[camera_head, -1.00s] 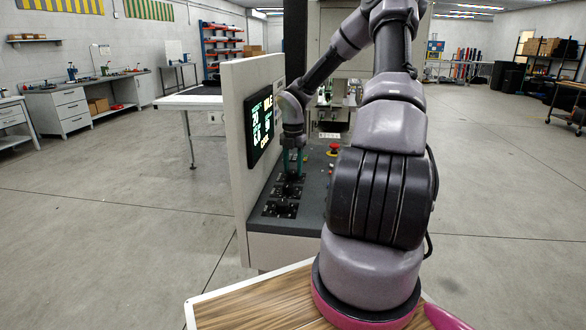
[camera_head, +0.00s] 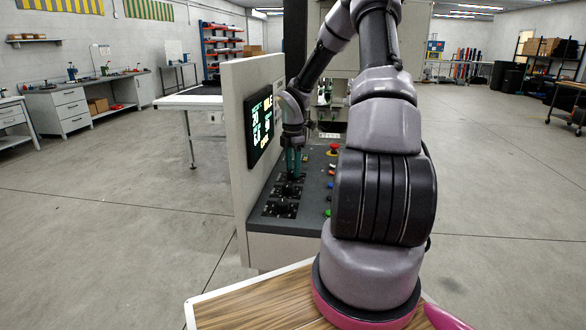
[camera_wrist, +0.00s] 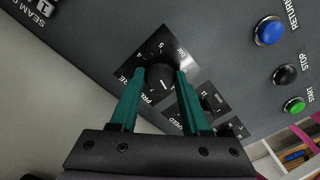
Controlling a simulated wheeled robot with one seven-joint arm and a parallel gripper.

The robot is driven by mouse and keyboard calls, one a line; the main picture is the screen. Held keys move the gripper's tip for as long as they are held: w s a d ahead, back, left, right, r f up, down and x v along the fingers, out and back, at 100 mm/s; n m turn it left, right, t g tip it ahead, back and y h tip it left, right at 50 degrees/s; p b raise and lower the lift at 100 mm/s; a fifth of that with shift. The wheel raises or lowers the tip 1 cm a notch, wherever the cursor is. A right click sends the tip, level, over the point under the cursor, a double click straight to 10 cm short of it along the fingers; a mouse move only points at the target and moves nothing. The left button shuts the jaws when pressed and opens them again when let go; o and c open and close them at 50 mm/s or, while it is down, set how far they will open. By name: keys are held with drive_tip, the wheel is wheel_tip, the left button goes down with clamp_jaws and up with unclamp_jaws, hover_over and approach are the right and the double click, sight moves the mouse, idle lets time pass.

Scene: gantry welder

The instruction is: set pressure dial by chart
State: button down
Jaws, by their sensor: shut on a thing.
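A black round knob (camera_wrist: 160,78) with a pale pointer mark sits on a square black dial plate (camera_wrist: 158,52) with white scale marks. Its lettering is partly hidden by my fingers, and the exact setting is hard to read. My gripper (camera_wrist: 160,71) has its two teal fingers closed on opposite sides of the knob. In the head view, my gripper (camera_head: 294,173) points down at the dark control panel (camera_head: 312,196). An upright screen (camera_head: 259,128) with green, white and yellow figures stands left of it; the figures are too small to read surely.
More dial plates (camera_wrist: 212,101) lie beside the gripped one, one labelled SPEED. Blue (camera_wrist: 269,30), black (camera_wrist: 285,75) and green (camera_wrist: 294,105) buttons line the panel. A red knob (camera_head: 333,150) stands farther back. The screen's grey wall (camera_head: 240,150) closes the left side.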

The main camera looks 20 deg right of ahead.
drive_tip(key=m, duration=0.4)
drive_tip(key=shift+m, duration=0.3)
drive_tip(key=m, duration=0.4)
drive_tip(key=shift+m, duration=0.3)
drive_tip(key=m, duration=0.4)
drive_tip(key=shift+m, duration=0.3)
drive_tip(key=m, duration=1)
drive_tip(key=shift+m, duration=0.4)
drive_tip(key=m, duration=0.6)
drive_tip(key=shift+m, duration=0.4)
